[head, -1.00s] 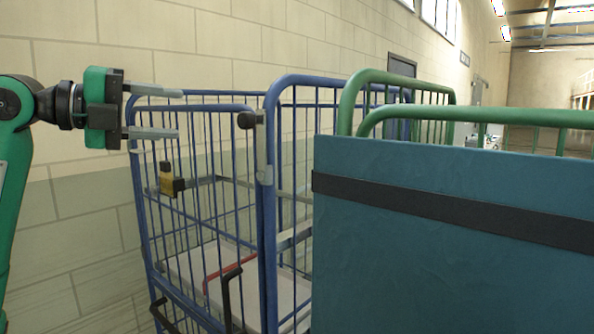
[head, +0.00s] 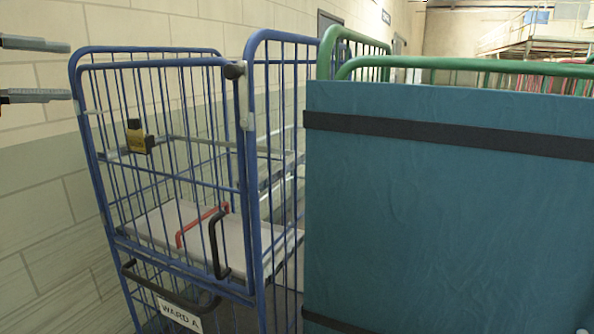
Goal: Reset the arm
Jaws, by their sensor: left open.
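My left gripper (head: 36,69) shows at the upper left edge of the head view. Only its two fingers are in the picture; they are apart with nothing between them. The fingertips are close to the upper left corner of a blue wire cage cart (head: 160,60) in the picture; I cannot tell whether they touch it. My right gripper is not in view.
The blue cart has a shelf (head: 185,222), a red handle (head: 201,226), a black handle (head: 214,248), a yellow-and-black latch (head: 137,137) and a WARD A label (head: 179,315). A teal-covered panel (head: 440,220) with black straps and green-railed cart (head: 470,66) stand right. A block wall (head: 35,200) runs left.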

